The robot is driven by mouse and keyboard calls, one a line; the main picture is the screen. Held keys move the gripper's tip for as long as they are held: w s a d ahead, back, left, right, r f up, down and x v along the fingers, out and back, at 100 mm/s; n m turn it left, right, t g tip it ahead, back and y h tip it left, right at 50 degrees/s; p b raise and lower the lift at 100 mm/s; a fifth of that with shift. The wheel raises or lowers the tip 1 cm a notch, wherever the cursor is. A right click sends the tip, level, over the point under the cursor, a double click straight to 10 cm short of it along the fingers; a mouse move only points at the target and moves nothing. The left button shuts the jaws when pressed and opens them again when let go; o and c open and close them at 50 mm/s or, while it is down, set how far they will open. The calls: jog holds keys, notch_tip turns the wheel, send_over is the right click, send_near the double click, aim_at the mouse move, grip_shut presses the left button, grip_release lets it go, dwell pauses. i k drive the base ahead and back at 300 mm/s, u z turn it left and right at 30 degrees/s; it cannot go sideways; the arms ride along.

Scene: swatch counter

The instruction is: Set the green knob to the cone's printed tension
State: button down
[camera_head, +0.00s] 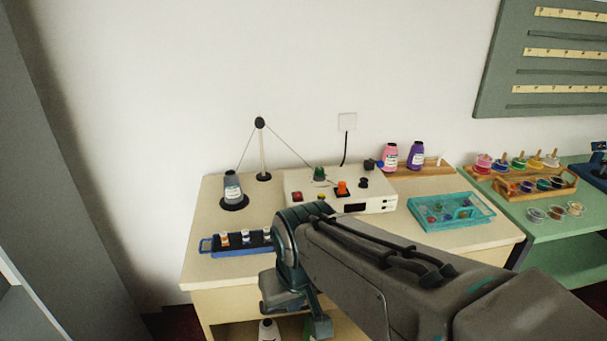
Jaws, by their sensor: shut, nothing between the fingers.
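The green knob (319,173) stands on top of a white machine box (295,182) on the counter; its pointer setting is too small to read. A grey thread cone (232,190) with a white label stands on a dark round base to the left of the box. The print on the label is too small to read. My gripper (300,318) is low in front of the counter, pointing down, shut and empty. It is apart from the knob and the cone, and my forearm crosses the counter's front right part.
An orange knob (342,187) and a black knob (364,182) sit near the green one. A thread guide post (262,150) rises behind. A blue tray (211,248) lies front left, a teal tray (478,221) right. Pink (390,157) and purple (416,157) cones stand behind.

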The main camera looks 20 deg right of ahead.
aim_at(320, 172)
jog(key=k, duration=0.55)
jog(key=z, duration=0.05)
jog(key=i, duration=1.25)
jog(key=z, duration=0.8)
